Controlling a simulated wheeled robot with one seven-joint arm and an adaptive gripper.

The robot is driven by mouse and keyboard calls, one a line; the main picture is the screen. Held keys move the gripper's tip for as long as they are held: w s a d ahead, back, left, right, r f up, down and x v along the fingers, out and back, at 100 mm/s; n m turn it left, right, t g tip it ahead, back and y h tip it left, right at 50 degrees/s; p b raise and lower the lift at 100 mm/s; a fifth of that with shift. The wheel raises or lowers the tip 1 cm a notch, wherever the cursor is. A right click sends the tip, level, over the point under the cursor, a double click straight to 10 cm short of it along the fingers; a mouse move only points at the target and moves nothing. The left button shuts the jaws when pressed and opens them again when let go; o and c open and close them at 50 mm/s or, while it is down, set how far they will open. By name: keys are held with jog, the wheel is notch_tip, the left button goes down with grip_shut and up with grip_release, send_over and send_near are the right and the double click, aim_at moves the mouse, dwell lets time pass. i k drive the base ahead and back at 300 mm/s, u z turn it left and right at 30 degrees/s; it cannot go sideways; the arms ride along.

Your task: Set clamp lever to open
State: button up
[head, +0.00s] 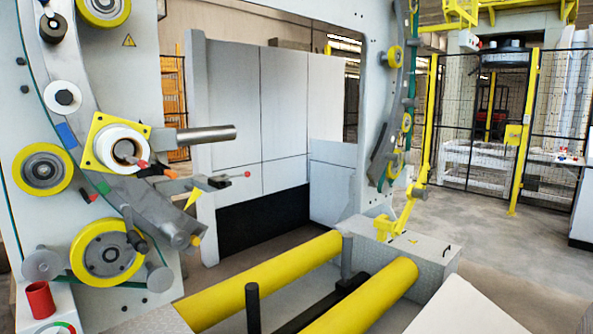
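A thin lever with a red ball knob (247,174) sticks out to the right from a grey clamp-like block (218,182), below the grey horizontal shaft (205,134). It looks like the clamp lever; its rod lies about level. Whether this position is open or shut I cannot tell. Another red-tipped part (143,163) lies by the white roll (121,148) on the yellow plate, with orange and black parts beside it. My gripper is not in view.
Two yellow rollers (262,283) lie in front of the machine, with dark upright posts (253,307) near them. A red cup (40,299) stands at lower left. Yellow-framed mesh fencing (470,120) stands at back right. Open floor (500,255) shows at right.

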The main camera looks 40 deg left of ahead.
aim_at(219, 179)
jog(key=u, duration=0.25)
jog(key=i, duration=1.05)
jog(key=u, duration=1.15)
jog(key=i, duration=0.55)
jog(key=u, duration=0.6)
